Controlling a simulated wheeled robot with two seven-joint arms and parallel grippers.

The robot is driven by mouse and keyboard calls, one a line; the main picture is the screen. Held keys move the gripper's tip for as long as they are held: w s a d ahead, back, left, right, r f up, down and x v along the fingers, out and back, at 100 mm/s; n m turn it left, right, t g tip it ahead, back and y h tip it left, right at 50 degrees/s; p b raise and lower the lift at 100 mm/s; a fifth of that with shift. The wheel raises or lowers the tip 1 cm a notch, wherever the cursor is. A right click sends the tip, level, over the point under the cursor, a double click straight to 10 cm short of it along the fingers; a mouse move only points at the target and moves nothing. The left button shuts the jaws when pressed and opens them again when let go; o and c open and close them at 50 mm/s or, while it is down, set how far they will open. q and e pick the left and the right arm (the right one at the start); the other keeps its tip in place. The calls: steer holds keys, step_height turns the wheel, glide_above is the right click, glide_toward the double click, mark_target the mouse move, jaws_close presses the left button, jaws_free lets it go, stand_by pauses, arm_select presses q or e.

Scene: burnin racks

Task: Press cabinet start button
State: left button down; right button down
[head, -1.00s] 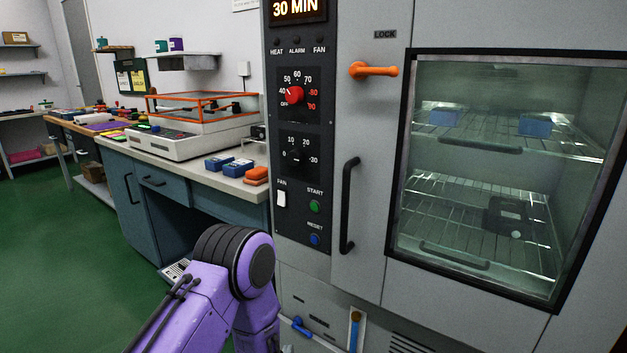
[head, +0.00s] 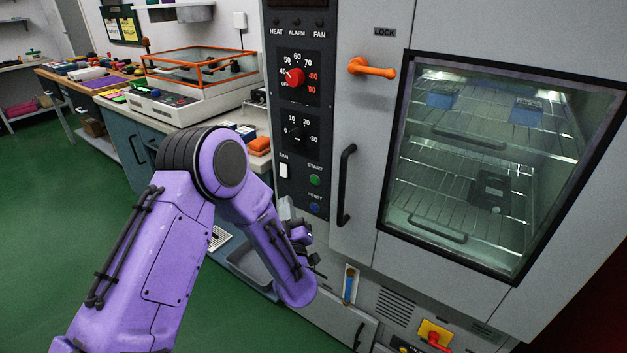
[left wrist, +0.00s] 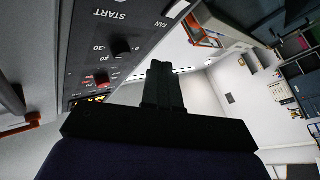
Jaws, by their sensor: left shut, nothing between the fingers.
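The green START button (head: 315,180) is on the dark control panel (head: 297,130) of the grey cabinet (head: 350,25), above the blue RESET button (head: 314,207). My left arm reaches in from the left, and its dark gripper is just below the panel, mostly hidden behind my own wrist. In the left wrist view my left gripper (left wrist: 161,80) is shut and empty, with the panel (left wrist: 100,60) to its left. The START label shows there at the top, but I cannot make out the green button. My right gripper is not in view.
A black door handle (head: 345,185) stands right of the buttons. A white FAN switch (head: 284,171) is left of START. The bench (head: 130,115) with equipment is at the left; green floor is clear.

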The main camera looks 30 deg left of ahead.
mark_target(314, 180)
arm_select(q)
steer(key=w+b, duration=0.2)
steer(key=w, duration=0.6)
steer(key=shift+w+d, duration=0.25)
steer(key=shift+d, duration=0.1)
steer(key=shift+w+b, duration=0.15)
steer(key=shift+b, duration=0.15)
stand_by(1.4)
steer(key=shift+w, duration=0.3)
steer(key=shift+w+d+r, duration=0.15)
steer(key=shift+w+r, duration=0.2)
steer(key=shift+r, duration=0.3)
stand_by(1.0)
steer(key=shift+s+f, duration=0.15)
steer(key=shift+f, duration=0.15)
